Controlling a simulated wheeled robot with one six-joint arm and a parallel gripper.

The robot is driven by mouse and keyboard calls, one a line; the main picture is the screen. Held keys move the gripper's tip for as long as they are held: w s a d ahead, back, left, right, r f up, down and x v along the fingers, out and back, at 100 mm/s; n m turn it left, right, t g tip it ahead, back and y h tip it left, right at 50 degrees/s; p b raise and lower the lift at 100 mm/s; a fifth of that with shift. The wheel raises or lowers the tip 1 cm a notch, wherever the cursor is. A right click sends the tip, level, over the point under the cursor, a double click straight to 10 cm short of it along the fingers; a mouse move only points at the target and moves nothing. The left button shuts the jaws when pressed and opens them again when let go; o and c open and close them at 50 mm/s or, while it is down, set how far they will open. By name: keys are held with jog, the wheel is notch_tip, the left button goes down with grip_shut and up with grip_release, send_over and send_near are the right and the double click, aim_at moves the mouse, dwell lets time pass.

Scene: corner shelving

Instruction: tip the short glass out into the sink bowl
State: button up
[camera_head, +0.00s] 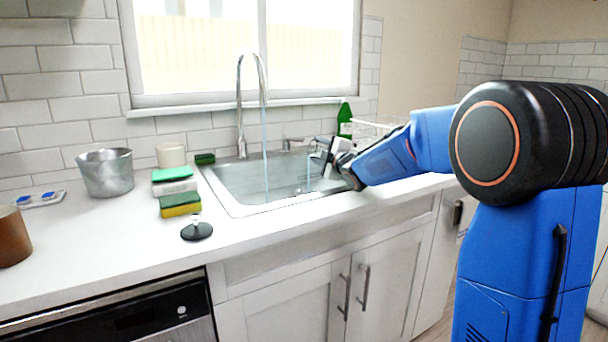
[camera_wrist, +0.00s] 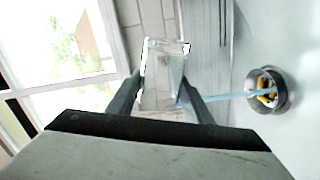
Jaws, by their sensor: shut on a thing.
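My gripper (camera_head: 332,158) is over the right part of the sink bowl (camera_head: 232,188), shut on the short glass (camera_wrist: 163,68). In the wrist view the clear glass is between the two fingers of my gripper (camera_wrist: 160,82). The glass is small and partly hidden in the head view. A thin blue stream (camera_head: 308,176) falls from beside the glass into the bowl, and it also shows in the wrist view (camera_wrist: 225,96), running toward the drain (camera_wrist: 282,94). The glass appears tipped; how much liquid it holds I cannot tell.
The tall faucet (camera_head: 240,105) runs a blue stream into the bowl's left part. Sponges (camera_head: 180,204), a black-based stopper (camera_head: 197,231) and a metal pot (camera_head: 105,174) stand left of the sink.

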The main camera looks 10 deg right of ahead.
aim_at(309, 150)
jog(key=shift+s+a+f+n, duration=0.15)
jog(key=shift+a+f+n, duration=0.35)
jog(key=shift+a+n, duration=0.35)
jog(key=shift+n, duration=0.35)
jog(key=shift+r+n+p, duration=0.15)
jog(key=shift+n+p, duration=0.15)
jog(key=shift+p, duration=0.05)
jog(key=shift+s+a+r+n, duration=0.15)
jog(key=shift+a+n, duration=0.15)
jog(key=shift+n, duration=0.7)
jog(key=n, duration=0.1)
jog(key=a+n, duration=0.1)
jog(key=n, duration=0.1)
jog(key=shift+s+r, duration=0.1)
jog(key=shift+r, duration=0.1)
jog(key=shift+d+f+m, duration=0.15)
jog(key=shift+d+m, duration=0.3)
jog(key=shift+m, duration=0.65)
jog(key=shift+d+f+m, duration=0.1)
jog(key=shift+m, duration=0.6)
jog(key=shift+d, duration=0.1)
